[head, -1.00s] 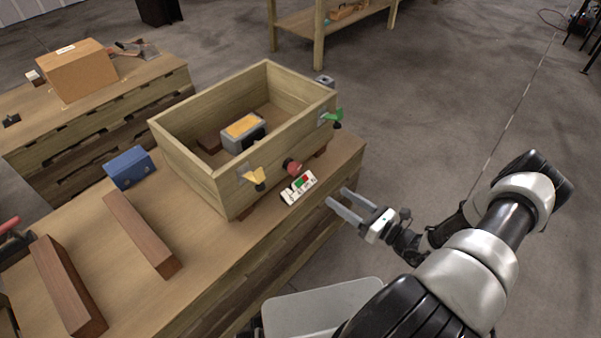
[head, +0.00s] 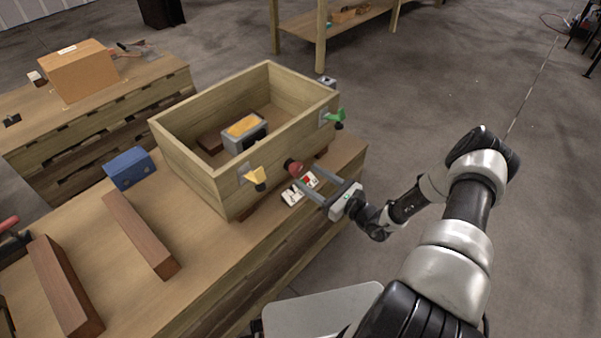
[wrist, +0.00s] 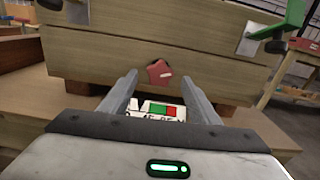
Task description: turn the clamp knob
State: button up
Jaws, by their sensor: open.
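The clamp knob is most likely the red knob (head: 293,166) on the front face of the wooden box (head: 212,177). In the wrist view the red knob (wrist: 159,73) is star-shaped with a pale mark, ahead of and between my two fingers. My gripper (head: 309,191) is open and empty, its fingers reaching toward the knob. In the wrist view my gripper (wrist: 163,84) shows a clear gap between the fingertips and no contact with the knob that I can make out. A yellow lever (head: 256,176) and a green lever (head: 333,116) sit on the box's front face.
A white panel with red and green buttons (head: 299,189) lies on the bench below my fingers. Inside the box is a grey unit with a yellow top (head: 245,128). A blue block (head: 129,167) and brown bars (head: 141,234) lie left on the bench.

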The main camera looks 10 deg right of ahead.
aim_at(298, 170)
jog(key=shift+x, duration=2.4)
jog(key=c, duration=1.1)
